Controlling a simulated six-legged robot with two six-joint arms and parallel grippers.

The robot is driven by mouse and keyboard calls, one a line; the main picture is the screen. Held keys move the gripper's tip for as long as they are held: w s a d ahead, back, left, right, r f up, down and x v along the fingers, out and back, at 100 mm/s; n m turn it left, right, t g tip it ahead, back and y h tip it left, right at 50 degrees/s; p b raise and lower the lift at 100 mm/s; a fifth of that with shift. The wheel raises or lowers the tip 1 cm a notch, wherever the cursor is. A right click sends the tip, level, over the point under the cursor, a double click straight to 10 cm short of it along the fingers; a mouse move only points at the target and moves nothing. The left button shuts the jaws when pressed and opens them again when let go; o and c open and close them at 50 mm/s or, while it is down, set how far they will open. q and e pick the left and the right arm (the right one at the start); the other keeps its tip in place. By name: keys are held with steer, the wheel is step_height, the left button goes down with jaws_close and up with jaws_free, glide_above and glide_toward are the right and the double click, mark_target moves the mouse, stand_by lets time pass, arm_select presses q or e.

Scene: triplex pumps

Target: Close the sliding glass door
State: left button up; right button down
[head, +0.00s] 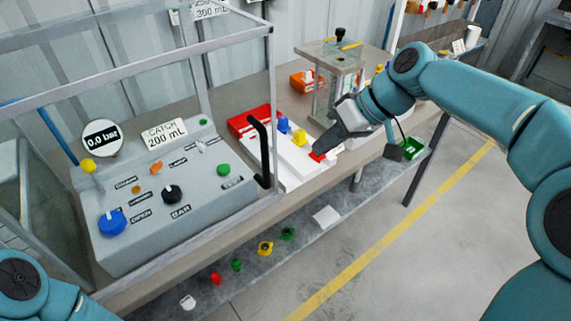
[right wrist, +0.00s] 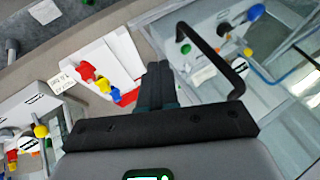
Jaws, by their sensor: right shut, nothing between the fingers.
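The glass door (head: 273,105) is a clear pane in a grey metal frame, in front of the grey control panel in the head view. Its black bar handle (head: 261,155) stands upright near the frame's right edge. The handle also shows in the right wrist view (right wrist: 238,72), to the right of my fingers. My right gripper (head: 322,150) is shut and empty, over the white block to the right of the handle and apart from it. It shows shut in the right wrist view (right wrist: 157,72) too. Only part of my left arm shows at lower left; its gripper is out of view.
The grey control panel (head: 180,215) has several coloured knobs and a gauge. A white block with red, blue and yellow knobs (head: 299,137) lies below my right gripper. A clear column rig (head: 340,60) stands behind it. A lower shelf (head: 325,215) holds small coloured parts.

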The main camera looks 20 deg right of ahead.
steer(key=w+a+f, duration=0.1)
steer(key=a+f, duration=0.5)
steer(key=a, duration=0.2)
steer(key=shift+w+p, duration=0.4)
steer(key=shift+p, duration=0.05)
steer(key=shift+a+f, duration=0.1)
steer(key=shift+a, duration=0.1)
